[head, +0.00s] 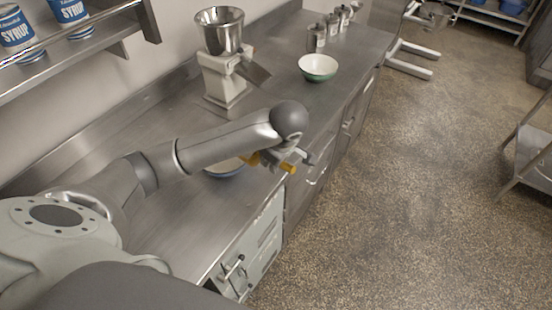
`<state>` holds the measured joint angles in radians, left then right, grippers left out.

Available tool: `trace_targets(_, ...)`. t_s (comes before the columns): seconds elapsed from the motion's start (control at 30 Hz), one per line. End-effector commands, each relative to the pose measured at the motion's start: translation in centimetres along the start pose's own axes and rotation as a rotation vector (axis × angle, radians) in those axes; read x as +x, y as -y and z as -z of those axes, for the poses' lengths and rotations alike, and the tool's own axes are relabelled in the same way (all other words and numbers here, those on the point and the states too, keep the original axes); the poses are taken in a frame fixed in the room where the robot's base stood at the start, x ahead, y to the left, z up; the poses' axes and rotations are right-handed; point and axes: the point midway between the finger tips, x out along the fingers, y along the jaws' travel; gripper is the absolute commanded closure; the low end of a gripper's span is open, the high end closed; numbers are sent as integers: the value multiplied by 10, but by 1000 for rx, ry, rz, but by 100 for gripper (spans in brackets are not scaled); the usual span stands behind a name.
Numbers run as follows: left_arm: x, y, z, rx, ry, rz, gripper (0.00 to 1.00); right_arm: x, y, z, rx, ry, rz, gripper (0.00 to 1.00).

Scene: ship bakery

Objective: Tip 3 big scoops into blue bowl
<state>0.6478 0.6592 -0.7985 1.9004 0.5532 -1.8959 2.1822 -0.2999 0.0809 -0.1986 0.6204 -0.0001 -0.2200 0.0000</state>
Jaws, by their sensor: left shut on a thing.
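A blue-rimmed bowl (226,172) stands on the steel counter, mostly hidden under my left forearm. My left gripper (272,163), with yellow fingertips, is just right of the bowl, over the counter's front edge. It is shut on a small grey metal thing, seemingly a scoop (300,158); its shape and any contents are too small and covered to tell. A green bowl with a pale inside (318,68) stands farther back on the counter. My right gripper is not in view.
A machine with a steel hopper (221,38) stands at the back of the counter. Several small canisters (316,40) stand beyond the green bowl. Syrup tins (72,10) sit on a wall shelf at upper left. The speckled floor at right is open, with a steel rack (530,150) at its edge.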

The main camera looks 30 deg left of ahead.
Motion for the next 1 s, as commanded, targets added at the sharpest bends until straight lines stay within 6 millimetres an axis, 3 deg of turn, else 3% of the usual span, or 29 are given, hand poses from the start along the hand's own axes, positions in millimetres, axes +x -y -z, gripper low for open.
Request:
trace_targets(0.5, 20, 0, 32, -10, 51, 4, 100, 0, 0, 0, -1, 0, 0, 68)
trace_targets(1.0, 5, -6, 64, -43, 244, 19, 100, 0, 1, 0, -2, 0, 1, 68)
